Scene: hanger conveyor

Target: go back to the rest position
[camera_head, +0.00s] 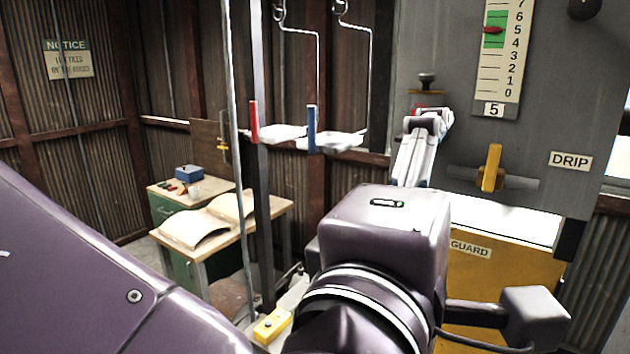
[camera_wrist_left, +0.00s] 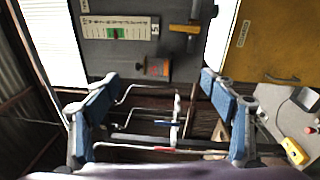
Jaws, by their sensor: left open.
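My left arm crosses the front of the head view, and its purple wrist hides most of my left gripper (camera_head: 424,125). One pale finger shows above the wrist, in front of the grey panel. In the left wrist view the two blue-padded fingers of my left gripper (camera_wrist_left: 160,78) are wide apart. Nothing is held between them. Two wire hangers with white trays, one with a red tag (camera_head: 253,121) and one with a blue tag (camera_head: 311,129), hang left of the gripper. My right gripper is in neither view.
A grey panel (camera_head: 440,60) carries a scale, a yellow-handled valve (camera_head: 491,168) and a DRIP label. A yellow guard (camera_head: 500,283) is below it. A yellow button box (camera_head: 272,326) is low in front.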

